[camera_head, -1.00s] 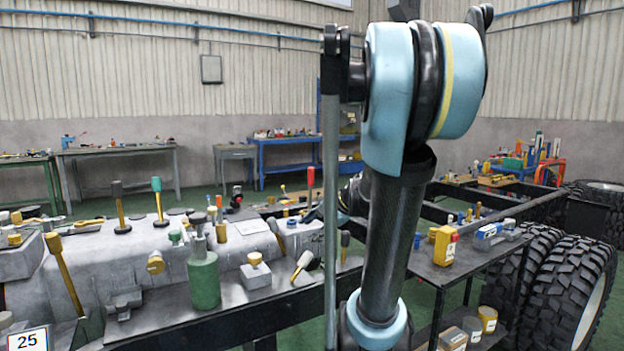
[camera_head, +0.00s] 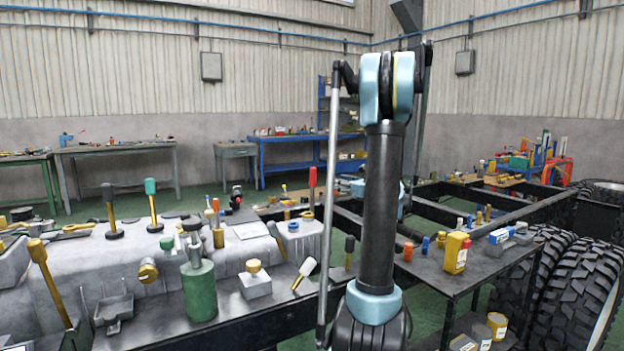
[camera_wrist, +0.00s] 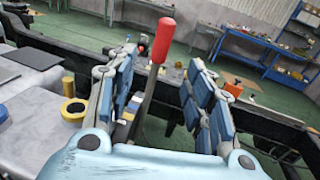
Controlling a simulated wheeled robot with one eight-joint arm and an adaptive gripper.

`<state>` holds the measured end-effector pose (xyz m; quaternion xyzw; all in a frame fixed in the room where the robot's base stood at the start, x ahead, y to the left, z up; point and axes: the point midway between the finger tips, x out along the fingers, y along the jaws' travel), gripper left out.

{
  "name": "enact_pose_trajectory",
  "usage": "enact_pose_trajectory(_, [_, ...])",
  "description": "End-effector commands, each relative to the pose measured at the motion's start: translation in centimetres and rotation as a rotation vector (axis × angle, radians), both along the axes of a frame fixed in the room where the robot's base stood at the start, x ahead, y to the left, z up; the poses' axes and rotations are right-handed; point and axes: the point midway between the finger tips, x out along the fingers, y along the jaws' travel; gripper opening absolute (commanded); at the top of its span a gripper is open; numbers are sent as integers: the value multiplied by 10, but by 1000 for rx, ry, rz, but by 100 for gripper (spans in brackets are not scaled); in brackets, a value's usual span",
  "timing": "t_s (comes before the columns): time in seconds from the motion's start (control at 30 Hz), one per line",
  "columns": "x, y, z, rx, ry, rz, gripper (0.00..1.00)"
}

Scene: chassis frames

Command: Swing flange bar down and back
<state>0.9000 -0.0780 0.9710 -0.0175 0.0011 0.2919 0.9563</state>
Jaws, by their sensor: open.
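The likely flange bar is a dark lever with a red grip (camera_wrist: 163,40), standing upright and slightly tilted in the wrist view. In the head view its red grip (camera_head: 312,178) shows just left of my arm. My gripper (camera_wrist: 161,62) is open, with its blue-padded fingers on either side of the lever. The lever is nearer the left finger, and a gap shows to the right finger. I cannot tell whether either finger touches it. The lever's lower end is partly hidden by my gripper. In the head view my gripper is mostly hidden behind my arm.
A green bottle (camera_head: 200,291) and several knobbed tools stand on the grey block and ledge at left. A dark side table (camera_head: 432,275) with a yellow container (camera_head: 456,253) is at right, beside large tyres (camera_head: 570,285). The chassis frame rails run behind.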

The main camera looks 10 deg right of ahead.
Motion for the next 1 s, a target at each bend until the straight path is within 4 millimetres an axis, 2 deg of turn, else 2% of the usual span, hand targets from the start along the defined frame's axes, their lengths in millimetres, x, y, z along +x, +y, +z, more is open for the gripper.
enact_pose_trajectory(0.1, [5,-4,0,26,2,-8,48])
enact_pose_trajectory(0.27, [17,5,1,26,2,-5,48])
enact_pose_trajectory(1.0, [122,76,0,23,2,-5,48])
